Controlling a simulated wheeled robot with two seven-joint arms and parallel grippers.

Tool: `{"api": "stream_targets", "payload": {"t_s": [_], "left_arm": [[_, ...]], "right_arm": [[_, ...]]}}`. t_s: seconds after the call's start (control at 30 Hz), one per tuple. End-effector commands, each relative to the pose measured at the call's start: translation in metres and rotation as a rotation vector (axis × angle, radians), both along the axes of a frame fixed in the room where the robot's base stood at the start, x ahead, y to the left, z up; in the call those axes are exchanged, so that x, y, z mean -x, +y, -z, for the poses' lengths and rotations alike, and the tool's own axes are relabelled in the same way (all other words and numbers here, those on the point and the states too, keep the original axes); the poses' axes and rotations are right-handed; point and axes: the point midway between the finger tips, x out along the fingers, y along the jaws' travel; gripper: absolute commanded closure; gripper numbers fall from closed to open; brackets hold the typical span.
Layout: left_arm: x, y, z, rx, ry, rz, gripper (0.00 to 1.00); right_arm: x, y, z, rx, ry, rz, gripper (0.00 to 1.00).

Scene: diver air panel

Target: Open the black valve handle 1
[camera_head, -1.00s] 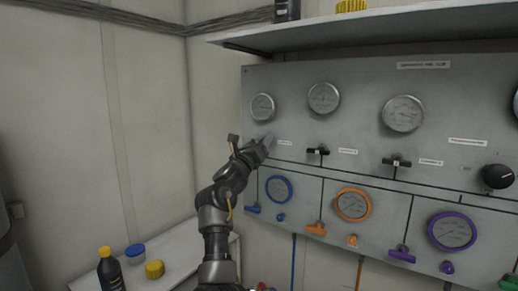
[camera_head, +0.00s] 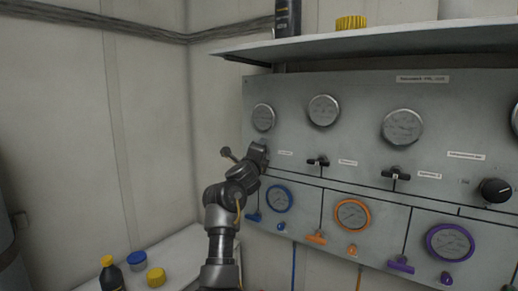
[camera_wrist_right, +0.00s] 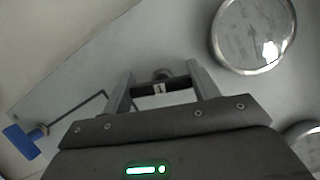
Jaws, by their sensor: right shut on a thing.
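The black valve handle 1 (camera_wrist_right: 163,97) sits between the two fingers of my right gripper (camera_wrist_right: 160,86) in the right wrist view. The gripper is shut on it, close against the grey panel. In the head view my right gripper (camera_head: 259,152) is at the panel's left part, below the leftmost gauge, and hides this handle. Two other black valve handles show to its right, one in the middle (camera_head: 318,162) and one farther right (camera_head: 395,173). My left gripper is not in view.
Round gauges, the nearest one (camera_wrist_right: 252,35) beside my right gripper, line the panel (camera_head: 370,90). Blue (camera_head: 253,217), orange (camera_head: 316,238) and purple (camera_head: 400,264) handles sit below. A shelf (camera_head: 370,47) overhangs the panel.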

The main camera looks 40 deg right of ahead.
Motion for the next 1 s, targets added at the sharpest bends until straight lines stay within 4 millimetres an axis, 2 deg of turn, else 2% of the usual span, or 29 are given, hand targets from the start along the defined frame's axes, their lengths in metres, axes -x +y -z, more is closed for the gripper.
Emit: {"api": "stream_targets", "payload": {"t_s": [0.03, 0.3, 0.87, 0.9, 1.0], "left_arm": [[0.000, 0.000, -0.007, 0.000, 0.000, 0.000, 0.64], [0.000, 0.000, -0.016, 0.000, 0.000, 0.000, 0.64], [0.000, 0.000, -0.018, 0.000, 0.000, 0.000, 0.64], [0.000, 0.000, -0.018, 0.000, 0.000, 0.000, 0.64], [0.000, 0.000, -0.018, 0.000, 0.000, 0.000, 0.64]], "right_arm": [[0.000, 0.000, -0.003, 0.008, 0.025, -0.001, 0.63], [0.000, 0.000, -0.001, 0.039, 0.126, -0.001, 0.63], [0.000, 0.000, 0.001, 0.047, 0.156, 0.001, 0.63], [0.000, 0.000, 0.001, 0.047, 0.156, 0.001, 0.39], [0.000, 0.000, 0.001, 0.047, 0.156, 0.001, 0.26]]}}
